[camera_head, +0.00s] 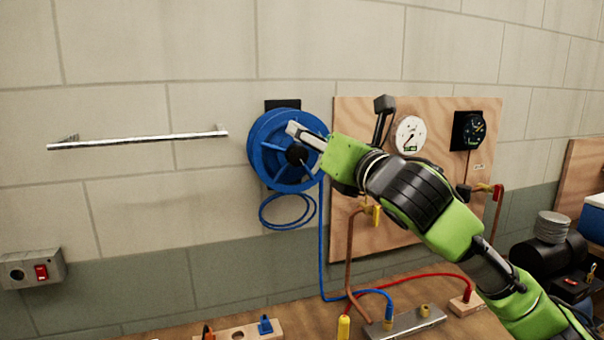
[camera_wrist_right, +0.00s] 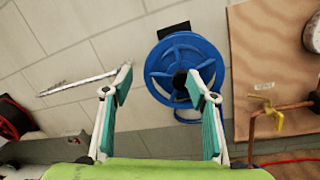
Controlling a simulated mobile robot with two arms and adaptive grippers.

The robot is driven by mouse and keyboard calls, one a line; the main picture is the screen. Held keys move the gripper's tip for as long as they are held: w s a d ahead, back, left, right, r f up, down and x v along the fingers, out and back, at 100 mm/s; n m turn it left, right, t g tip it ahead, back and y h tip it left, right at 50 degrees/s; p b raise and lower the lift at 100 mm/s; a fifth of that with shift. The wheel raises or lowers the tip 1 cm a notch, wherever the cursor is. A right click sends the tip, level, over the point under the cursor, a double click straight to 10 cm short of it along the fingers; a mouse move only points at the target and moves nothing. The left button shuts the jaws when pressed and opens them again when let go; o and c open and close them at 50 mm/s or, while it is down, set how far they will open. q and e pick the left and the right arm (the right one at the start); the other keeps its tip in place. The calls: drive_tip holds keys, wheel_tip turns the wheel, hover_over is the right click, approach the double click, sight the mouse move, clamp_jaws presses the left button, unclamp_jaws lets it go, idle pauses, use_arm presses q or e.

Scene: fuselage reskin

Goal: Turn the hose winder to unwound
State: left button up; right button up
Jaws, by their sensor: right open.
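The hose winder (camera_head: 262,155) is a blue spoked reel with a dark hub, mounted on the block wall. It also shows in the right wrist view (camera_wrist_right: 158,62). A blue hose (camera_head: 322,235) hangs from it to the bench, with a loose loop below the reel. My right gripper (camera_head: 298,140) is in front of the reel's right part and hides some of it. In the right wrist view my right gripper (camera_wrist_right: 160,82) is open and empty. The dark hub (camera_wrist_right: 180,78) appears between the fingers, closer to the right one; contact cannot be told. My left gripper is not in view.
A metal wall rail (camera_head: 140,141) is left of the reel. A plywood board (camera_head: 350,112) with gauges and pipes is on the right. The bench below holds hose fittings (camera_head: 400,322). A switch box (camera_head: 30,270) is at the lower left. The wall between is bare.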

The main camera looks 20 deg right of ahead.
sight(300, 157)
wheel_tip(300, 157, down, 7)
drive_tip(key=s+d+n+g+h+b, duration=0.1)
drive_tip(key=d+n, duration=0.2)
drive_tip(key=n, duration=0.4)
drive_tip(key=w+p, duration=0.1)
drive_tip(key=w, duration=0.3)
drive_tip(key=w+a+p, duration=0.1)
drive_tip(key=w, duration=0.3)
drive_tip(key=w+p, duration=0.1)
drive_tip(key=w, duration=0.3)
drive_tip(key=shift+w+a+f, duration=0.1)
drive_tip(key=shift+w+a, duration=0.05)
drive_tip(key=shift+a, duration=0.2)
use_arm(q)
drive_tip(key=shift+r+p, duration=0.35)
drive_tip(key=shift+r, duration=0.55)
use_arm(e)
drive_tip(key=shift+w, duration=0.65)
drive_tip(key=shift+c, duration=0.4)
drive_tip(key=c, duration=1)
